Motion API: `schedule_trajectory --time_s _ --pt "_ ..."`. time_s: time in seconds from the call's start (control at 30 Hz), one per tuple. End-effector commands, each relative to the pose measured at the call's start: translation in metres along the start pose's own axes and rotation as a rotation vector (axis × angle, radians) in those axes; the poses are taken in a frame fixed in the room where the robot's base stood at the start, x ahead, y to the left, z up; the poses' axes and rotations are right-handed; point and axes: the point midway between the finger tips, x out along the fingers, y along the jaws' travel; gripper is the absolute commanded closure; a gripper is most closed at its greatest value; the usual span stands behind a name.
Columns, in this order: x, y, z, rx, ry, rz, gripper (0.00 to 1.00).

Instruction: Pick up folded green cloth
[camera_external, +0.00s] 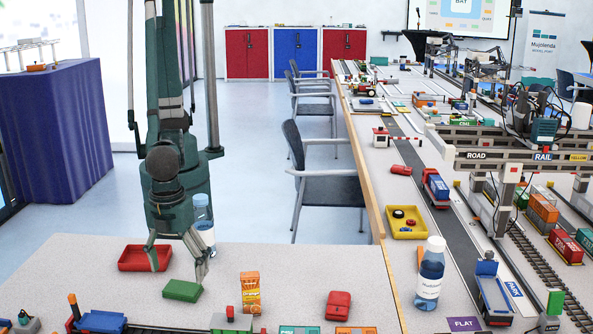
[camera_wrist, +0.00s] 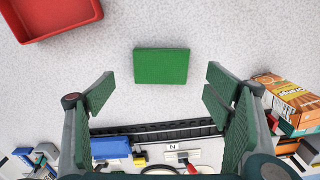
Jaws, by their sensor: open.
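The folded green cloth (camera_external: 182,291) is a small flat rectangular block lying on the grey table. In the wrist view the cloth (camera_wrist: 161,66) lies just beyond the fingertips, roughly centred between them. My gripper (camera_external: 180,262) hangs close above and beside the cloth in the external view, fingers pointing down. In the wrist view my gripper (camera_wrist: 160,85) has its two fingers wide apart with nothing between them. The cloth appears apart from both fingers. The exact height of the fingertips above the table is hard to tell.
A red tray (camera_external: 130,262) lies left of the cloth. An orange juice carton (camera_external: 250,293) stands to its right. A water bottle (camera_external: 203,222) stands behind my gripper. A red object (camera_external: 338,305) lies further right. Toy train pieces (camera_external: 100,321) and track line the front edge.

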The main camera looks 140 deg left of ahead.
Motion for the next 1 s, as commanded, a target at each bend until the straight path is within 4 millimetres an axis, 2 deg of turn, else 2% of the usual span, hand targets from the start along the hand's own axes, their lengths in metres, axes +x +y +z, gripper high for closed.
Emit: schedule_trajectory --time_s 0.33,0.73,1.0 --pt "0.004 -0.001 0.000 0.000 0.000 0.000 0.22" --pt "0.044 -0.003 0.001 0.000 0.000 0.000 0.22" --pt "0.052 -0.003 0.001 0.000 0.000 0.000 0.22"
